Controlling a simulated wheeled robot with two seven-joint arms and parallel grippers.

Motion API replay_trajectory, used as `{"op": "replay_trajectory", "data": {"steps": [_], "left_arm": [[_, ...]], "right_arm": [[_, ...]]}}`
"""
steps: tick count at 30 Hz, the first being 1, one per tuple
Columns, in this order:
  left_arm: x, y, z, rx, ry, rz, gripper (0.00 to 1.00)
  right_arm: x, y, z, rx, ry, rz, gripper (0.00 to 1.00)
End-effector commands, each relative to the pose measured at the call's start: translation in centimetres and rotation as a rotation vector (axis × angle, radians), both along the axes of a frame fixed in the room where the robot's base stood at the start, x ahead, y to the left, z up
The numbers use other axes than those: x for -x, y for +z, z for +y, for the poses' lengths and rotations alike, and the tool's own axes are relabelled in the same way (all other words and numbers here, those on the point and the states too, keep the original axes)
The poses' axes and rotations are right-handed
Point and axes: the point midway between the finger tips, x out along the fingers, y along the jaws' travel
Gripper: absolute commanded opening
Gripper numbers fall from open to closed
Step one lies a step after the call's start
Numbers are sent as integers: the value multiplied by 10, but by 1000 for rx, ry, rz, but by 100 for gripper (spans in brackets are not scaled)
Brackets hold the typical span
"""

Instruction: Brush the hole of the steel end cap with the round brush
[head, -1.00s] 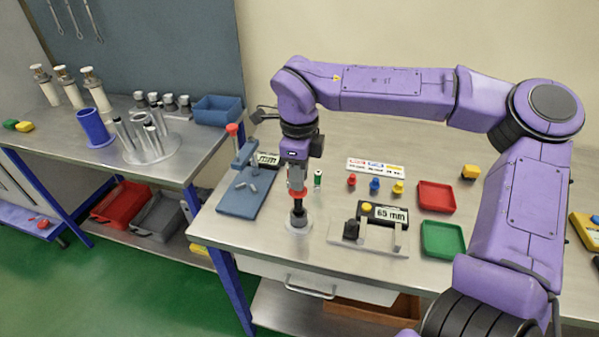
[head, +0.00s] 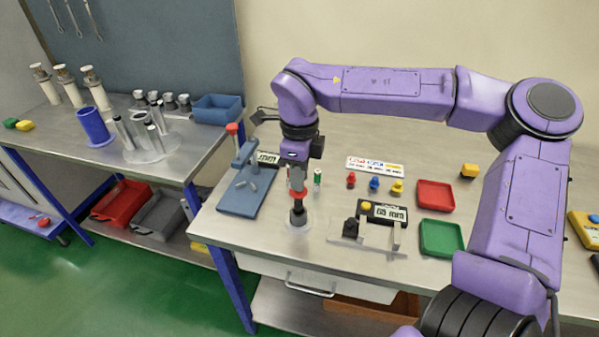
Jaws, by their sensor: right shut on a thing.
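My right gripper (head: 297,180) points straight down above the front left part of the right bench. It is shut on the round brush (head: 297,195), which shows a red collar and a dark lower part. Directly below stands the small grey steel end cap (head: 299,219) on a pale round base (head: 299,226). The brush's lower end meets the top of the cap. At this size I cannot tell how deep it sits in the hole, and the hole itself is hidden. My left gripper is not in view.
A blue press stand (head: 243,190) is left of the gripper. A black gauge display (head: 383,212) with a grey fixture stands right of it. Red (head: 436,195) and green (head: 441,238) trays lie further right. Small coloured pieces stand behind. The bench's front edge is close to the cap.

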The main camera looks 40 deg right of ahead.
Motion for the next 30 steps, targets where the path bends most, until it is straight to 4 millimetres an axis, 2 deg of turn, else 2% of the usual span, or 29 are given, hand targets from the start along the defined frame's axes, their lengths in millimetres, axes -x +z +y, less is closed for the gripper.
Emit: {"op": "replay_trajectory", "data": {"steps": [19, 30], "left_arm": [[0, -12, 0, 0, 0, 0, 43], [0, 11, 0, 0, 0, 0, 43]], "right_arm": [[0, -30, 0, 0, 0, 0, 0], [0, -8, 0, 0, 0, 0, 0]]}}
